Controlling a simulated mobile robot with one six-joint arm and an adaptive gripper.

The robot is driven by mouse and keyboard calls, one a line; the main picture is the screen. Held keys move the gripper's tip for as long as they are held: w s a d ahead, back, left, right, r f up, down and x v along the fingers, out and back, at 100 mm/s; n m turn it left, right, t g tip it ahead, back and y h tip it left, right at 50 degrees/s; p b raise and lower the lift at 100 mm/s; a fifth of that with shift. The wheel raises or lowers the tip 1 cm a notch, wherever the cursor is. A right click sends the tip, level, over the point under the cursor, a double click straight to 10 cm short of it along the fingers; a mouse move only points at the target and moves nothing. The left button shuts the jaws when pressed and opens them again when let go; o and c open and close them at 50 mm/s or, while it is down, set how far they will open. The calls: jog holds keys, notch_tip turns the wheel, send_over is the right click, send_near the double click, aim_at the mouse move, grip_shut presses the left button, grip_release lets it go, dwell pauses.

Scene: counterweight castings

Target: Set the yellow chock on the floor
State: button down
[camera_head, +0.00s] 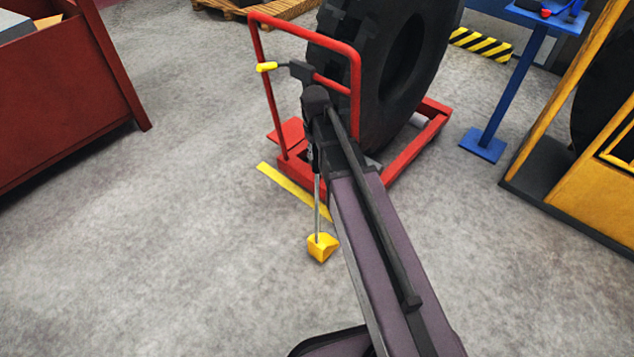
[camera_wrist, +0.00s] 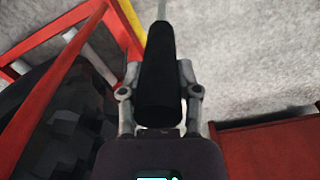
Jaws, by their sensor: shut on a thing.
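The yellow chock (camera_head: 322,248) hangs at the lower end of a thin metal rod in the head view, above or on the grey floor; I cannot tell whether it touches. The rod runs up to a black handle, which fills the middle of the wrist view (camera_wrist: 160,75). My gripper (camera_wrist: 159,72) is shut on this handle, one finger on each side. In the head view my gripper (camera_head: 314,150) is dark and partly hidden against my arm. The chock itself is outside the wrist view.
A red frame (camera_head: 357,75) holding a big black tyre (camera_head: 375,60) stands just behind my gripper. A yellow floor stripe (camera_head: 290,190) lies beside it. A red bin (camera_head: 60,110) is at left, a blue stand (camera_head: 505,95) at right. Floor left of the chock is clear.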

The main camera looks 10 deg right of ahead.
jog(key=w+f+b, duration=0.1)
jog(key=w, duration=1.4)
jog(key=shift+w+f, duration=0.2)
jog(key=shift+f, duration=0.1)
jog(key=shift+a+f+b, duration=0.1)
jog(key=shift+f+b, duration=1.6)
jog(key=shift+b, duration=0.25)
jog(key=shift+f, duration=0.1)
jog(key=shift+c, duration=1.5)
grip_release()
notch_tip(320, 180, up, 12)
jog(key=p, duration=1.2)
jog(key=shift+s, duration=0.15)
jog(key=shift+a, duration=0.1)
